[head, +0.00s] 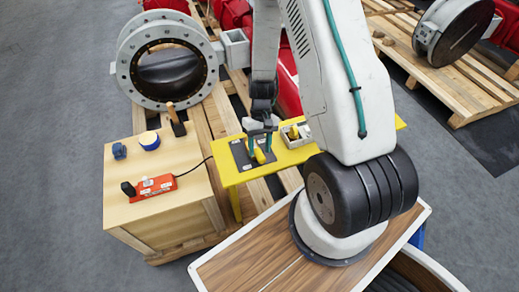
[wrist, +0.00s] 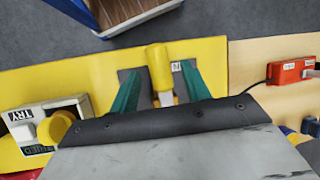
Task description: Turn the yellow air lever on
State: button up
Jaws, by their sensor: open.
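A yellow lever (head: 260,157) stands on a dark grey plate (head: 240,153) on the yellow bench (head: 226,177). In the wrist view the yellow lever (wrist: 160,70) rises between the two green fingers of my gripper (wrist: 159,80), with a gap on each side. My gripper (head: 259,149) points down over the plate in the head view, open around the lever and not closed on it. The lever's lower part is partly hidden by the gripper body in the wrist view.
A grey-white box (head: 296,135) with a yellow knob (wrist: 53,128) sits beside the plate. A large flanged valve (head: 165,70) stands behind.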

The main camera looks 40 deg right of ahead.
jog(key=v, duration=0.6)
jog(key=shift+r, duration=0.2)
